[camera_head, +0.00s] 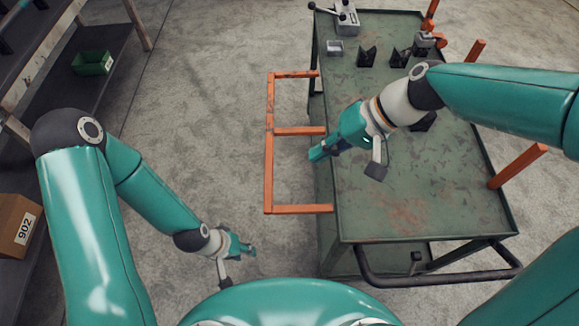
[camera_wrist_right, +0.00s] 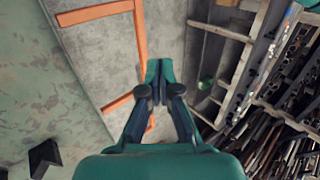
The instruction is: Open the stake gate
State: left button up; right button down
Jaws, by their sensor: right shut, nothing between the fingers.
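The stake gate is an orange frame (camera_head: 269,140) with three crossbars, at the left edge of the green cart (camera_head: 420,200). Its long bar shows out beyond the cart edge, over the floor. In the right wrist view the gate (camera_wrist_right: 140,35) lies beyond my fingers. My right gripper (camera_head: 318,153) is over the cart's left edge, between the gate's middle and near crossbars in the picture. Its fingers (camera_wrist_right: 159,72) are together and empty; contact with the gate cannot be told. My left gripper (camera_head: 250,250) hangs low over the floor, left of the cart; its finger opening is unclear.
Orange stakes (camera_head: 517,166) stand along the cart's right side. Dark angled blocks (camera_head: 367,56) and a grey clamp device (camera_head: 346,18) sit at its far end. A tube handle (camera_head: 440,280) juts from the near end. Shelving (camera_head: 60,70) stands left; floor between is clear.

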jog(key=x, duration=1)
jog(key=a+f, duration=0.1)
jog(key=a+f+h, duration=0.1)
jog(key=shift+a+f, duration=0.25)
jog(key=shift+f, duration=0.05)
jog(key=shift+r, duration=0.1)
